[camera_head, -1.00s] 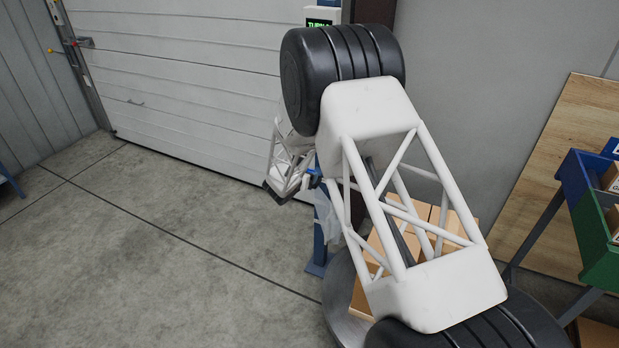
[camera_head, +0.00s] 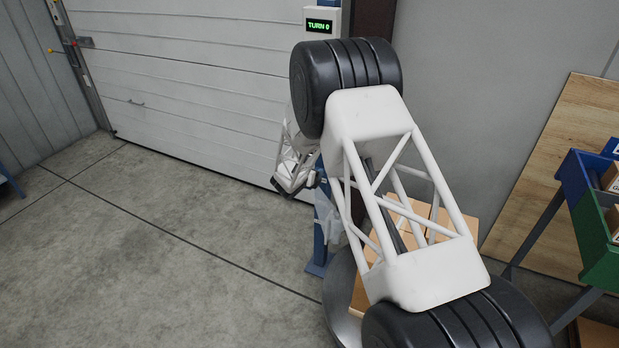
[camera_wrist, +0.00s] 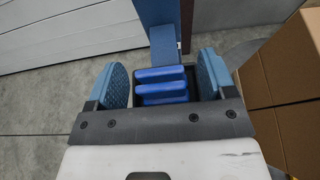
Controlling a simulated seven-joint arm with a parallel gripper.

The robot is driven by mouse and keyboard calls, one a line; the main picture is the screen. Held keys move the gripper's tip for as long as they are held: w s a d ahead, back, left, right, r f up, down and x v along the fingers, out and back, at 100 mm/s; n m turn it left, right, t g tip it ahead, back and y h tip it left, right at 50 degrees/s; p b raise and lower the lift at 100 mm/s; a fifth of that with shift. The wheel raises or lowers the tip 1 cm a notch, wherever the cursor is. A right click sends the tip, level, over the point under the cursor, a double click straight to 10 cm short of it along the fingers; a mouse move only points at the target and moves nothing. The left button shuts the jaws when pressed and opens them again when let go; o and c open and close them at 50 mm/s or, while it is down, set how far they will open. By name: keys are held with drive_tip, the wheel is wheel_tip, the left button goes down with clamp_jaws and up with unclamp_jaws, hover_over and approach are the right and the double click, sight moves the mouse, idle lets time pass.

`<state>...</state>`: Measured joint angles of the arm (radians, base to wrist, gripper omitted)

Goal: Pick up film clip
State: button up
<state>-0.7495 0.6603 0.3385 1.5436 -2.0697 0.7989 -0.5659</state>
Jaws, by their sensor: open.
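A blue ridged block (camera_wrist: 162,86), which looks like the film clip, sits at a dark mount low on the blue post (camera_wrist: 165,45) in the wrist view. My gripper (camera_wrist: 162,76) is open, with one blue pad on each side of the block.
Cardboard boxes (camera_wrist: 285,85) stand close on the right in the wrist view. In the head view they sit on a round grey turntable (camera_head: 342,290) behind my arm. A display (camera_head: 319,25) tops the post. A bin rack (camera_head: 590,205) is at right; the left floor is clear.

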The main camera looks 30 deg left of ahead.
drive_tip(key=c, duration=1)
drive_tip(key=shift+r, duration=0.1)
drive_tip(key=shift+r, duration=0.7)
drive_tip(key=shift+s+d+r, duration=0.1)
drive_tip(key=shift+s+r, duration=0.1)
drive_tip(key=shift+r, duration=0.35)
drive_tip(key=shift+s+d+r, duration=0.1)
drive_tip(key=shift+s+r, duration=0.05)
drive_tip(key=shift+r, duration=0.35)
drive_tip(key=s+d+r, duration=0.1)
drive_tip(key=s+d, duration=0.8)
drive_tip(key=s, duration=0.3)
drive_tip(key=shift+r, duration=0.15)
drive_tip(key=shift+s, duration=0.15)
